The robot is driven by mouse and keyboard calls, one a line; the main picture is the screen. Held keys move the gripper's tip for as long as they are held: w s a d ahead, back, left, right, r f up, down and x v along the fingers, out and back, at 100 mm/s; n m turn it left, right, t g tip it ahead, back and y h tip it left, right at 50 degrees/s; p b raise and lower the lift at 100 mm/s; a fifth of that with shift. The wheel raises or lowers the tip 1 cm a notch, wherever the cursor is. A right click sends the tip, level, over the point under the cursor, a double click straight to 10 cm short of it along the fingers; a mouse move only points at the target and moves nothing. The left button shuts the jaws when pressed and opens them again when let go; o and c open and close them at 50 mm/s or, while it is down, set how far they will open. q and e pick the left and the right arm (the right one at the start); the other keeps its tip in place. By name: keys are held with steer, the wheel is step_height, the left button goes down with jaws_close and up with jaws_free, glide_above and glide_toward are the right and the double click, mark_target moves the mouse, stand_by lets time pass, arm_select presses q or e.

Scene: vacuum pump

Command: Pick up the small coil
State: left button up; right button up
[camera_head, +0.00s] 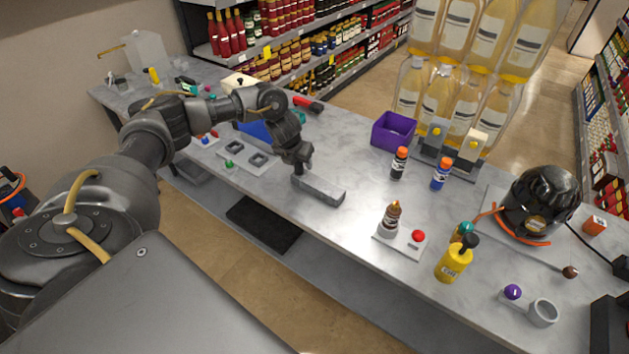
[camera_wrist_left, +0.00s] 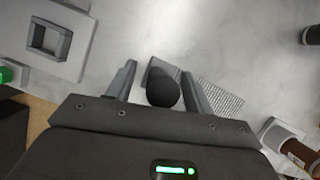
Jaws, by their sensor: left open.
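My left gripper (camera_head: 302,168) is open just above a long grey block (camera_head: 325,192) on the marble counter. In the left wrist view, the gripper's two fingers (camera_wrist_left: 163,92) stand apart. A dark round-topped thing (camera_wrist_left: 163,89) shows between them, and I cannot tell whether it touches either finger. Behind it lies a grey, ribbed surface (camera_wrist_left: 220,95), partly hidden by the right finger. I cannot make out for certain which thing is the small coil. My right gripper is out of view.
A plate with square frames (camera_head: 248,154) and a green knob (camera_head: 229,163) lies to the left. A purple bin (camera_head: 393,131) and small bottles (camera_head: 398,163) stand to the right. A white holder (camera_head: 400,237) carries a brown bottle (camera_head: 391,215). The yellow bottle (camera_head: 454,262) stands near the front edge.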

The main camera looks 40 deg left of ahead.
arm_select(q)
steer(key=shift+w+f, duration=0.2)
steer(key=shift+f, duration=0.25)
jaws_close()
steer(key=shift+r, duration=0.1)
steer(key=shift+r+b, duration=0.45)
steer(key=shift+r, duration=0.1)
steer(key=s+a+r+b, duration=0.2)
steer(key=s+a+r, duration=0.7)
steer(key=s+r, duration=0.1)
steer(key=shift+a+r, duration=0.35)
steer(key=shift+r, duration=0.55)
